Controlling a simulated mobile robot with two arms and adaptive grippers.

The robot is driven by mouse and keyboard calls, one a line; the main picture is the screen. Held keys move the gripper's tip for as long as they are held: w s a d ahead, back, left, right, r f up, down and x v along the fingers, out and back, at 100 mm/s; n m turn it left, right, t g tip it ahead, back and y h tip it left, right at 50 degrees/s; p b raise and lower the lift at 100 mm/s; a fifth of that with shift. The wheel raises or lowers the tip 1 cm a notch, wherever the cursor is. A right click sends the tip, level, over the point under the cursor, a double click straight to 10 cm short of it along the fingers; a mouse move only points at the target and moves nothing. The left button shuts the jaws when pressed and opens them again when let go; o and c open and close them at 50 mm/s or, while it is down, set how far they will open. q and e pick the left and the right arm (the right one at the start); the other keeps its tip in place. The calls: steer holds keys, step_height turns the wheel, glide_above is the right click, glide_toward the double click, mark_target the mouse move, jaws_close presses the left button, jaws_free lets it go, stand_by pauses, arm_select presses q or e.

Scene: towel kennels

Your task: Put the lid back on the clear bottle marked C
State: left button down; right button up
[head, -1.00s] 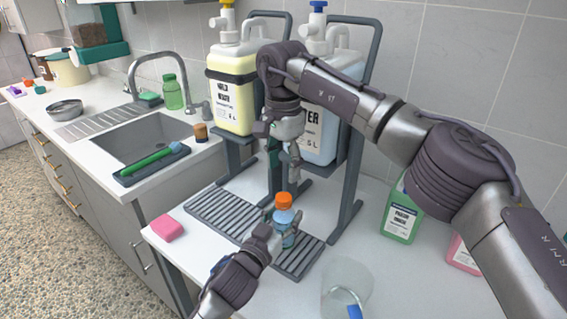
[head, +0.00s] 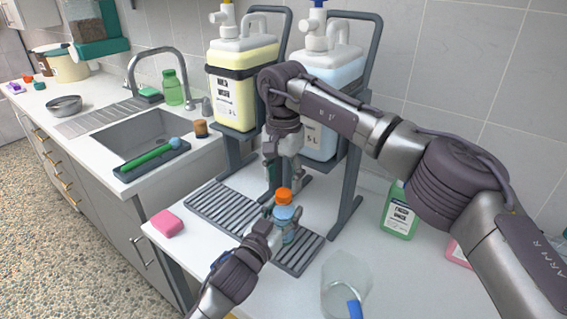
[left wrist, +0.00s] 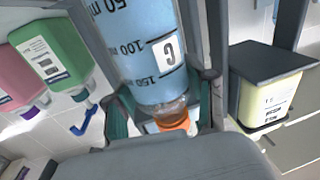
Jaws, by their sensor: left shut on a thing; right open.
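The clear bottle marked C (head: 284,215) holds blue liquid and stands upright on the grey ribbed tray. Its white label with a C (left wrist: 167,53) shows upside down in the left wrist view. An orange lid (head: 284,196) sits on its top, and the lid also shows in the left wrist view (left wrist: 174,123). I cannot tell how tightly it sits. My left gripper (head: 281,222) is shut around the bottle below the lid; its fingers flank the bottle in the left wrist view. My right gripper (head: 284,176) is open and empty, pointing down just above the lid.
Large yellow (head: 232,95) and blue (head: 335,70) jugs stand on raised racks behind the ribbed tray (head: 222,208). A clear beaker (head: 338,278) with a blue-handled tool is at the front. A green bottle (head: 400,214) is to the right, a pink sponge (head: 166,224) to the left.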

mark_target(284, 192)
steer(key=shift+f, duration=1.7)
jaws_close()
steer(key=m, duration=0.6)
steer(key=shift+m, duration=0.4)
steer(key=m, duration=0.6)
steer(key=shift+m, duration=0.4)
steer(key=m, duration=0.6)
steer(key=shift+m, duration=0.3)
steer(key=m, duration=0.9)
